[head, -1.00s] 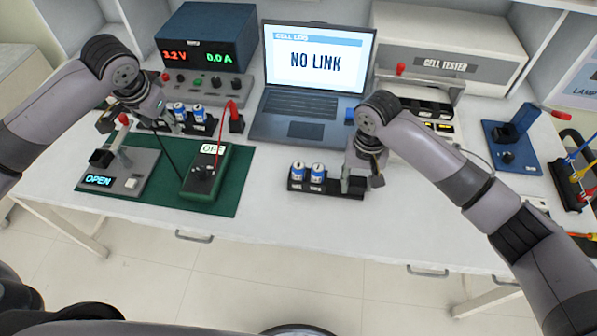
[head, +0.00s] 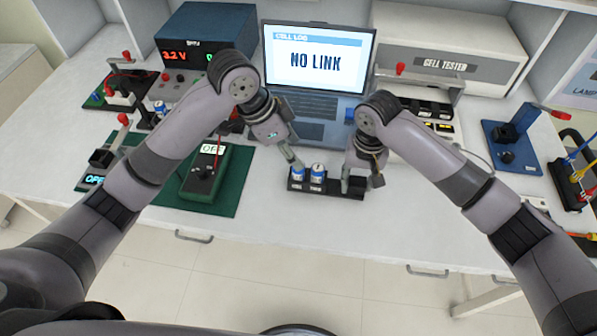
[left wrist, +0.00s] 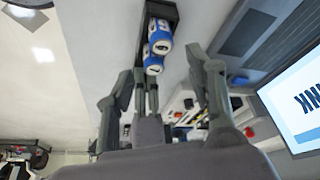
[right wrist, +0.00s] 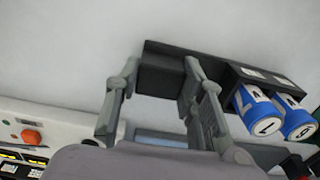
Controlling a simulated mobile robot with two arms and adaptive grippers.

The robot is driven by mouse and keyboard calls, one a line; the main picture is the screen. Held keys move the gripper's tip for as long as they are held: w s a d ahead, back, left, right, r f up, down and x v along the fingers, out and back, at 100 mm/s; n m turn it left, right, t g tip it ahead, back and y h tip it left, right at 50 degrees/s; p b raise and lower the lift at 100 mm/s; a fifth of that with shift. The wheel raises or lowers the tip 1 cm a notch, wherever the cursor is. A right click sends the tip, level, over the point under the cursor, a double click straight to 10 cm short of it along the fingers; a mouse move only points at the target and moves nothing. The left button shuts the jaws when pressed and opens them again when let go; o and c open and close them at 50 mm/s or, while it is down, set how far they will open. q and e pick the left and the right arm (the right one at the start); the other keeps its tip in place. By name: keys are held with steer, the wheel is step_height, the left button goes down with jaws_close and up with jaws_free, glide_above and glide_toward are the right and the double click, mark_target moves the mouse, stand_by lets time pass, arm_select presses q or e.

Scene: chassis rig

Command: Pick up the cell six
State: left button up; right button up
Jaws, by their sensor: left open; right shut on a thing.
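Two blue-and-white cells stand upright in the left end of a black cell tray (head: 328,190) on the white table. The left cell (head: 298,174), farther from my right gripper, seems marked 6 in the right wrist view (right wrist: 298,125). The other cell (head: 318,173) is beside it; its digit looks like 1 or 7. My left gripper (head: 297,163) is open and empty, right above the left cell. In the left wrist view (left wrist: 162,65) both cells show between its fingers. My right gripper (head: 356,188) is shut on the tray's right end.
The laptop (head: 300,130) stands behind the tray. A green meter (head: 205,172) on a green mat (head: 233,182) is left of it, partly under my left arm. The cell tester (head: 450,55) is at back right. The table in front of the tray is clear.

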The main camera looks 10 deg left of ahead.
mark_target(299, 174)
arm_select(q)
steer(key=shift+x, duration=0.8)
steer(key=f, duration=0.4)
steer(key=shift+w+d+f, duration=0.1)
steer(key=shift+w+f, duration=0.1)
steer(key=shift+w, duration=0.05)
steer(key=shift+w+d+f, duration=0.15)
steer(key=shift+d+f, duration=0.05)
steer(key=shift+f, duration=0.25)
steer(key=shift+c, duration=0.5)
jaws_close()
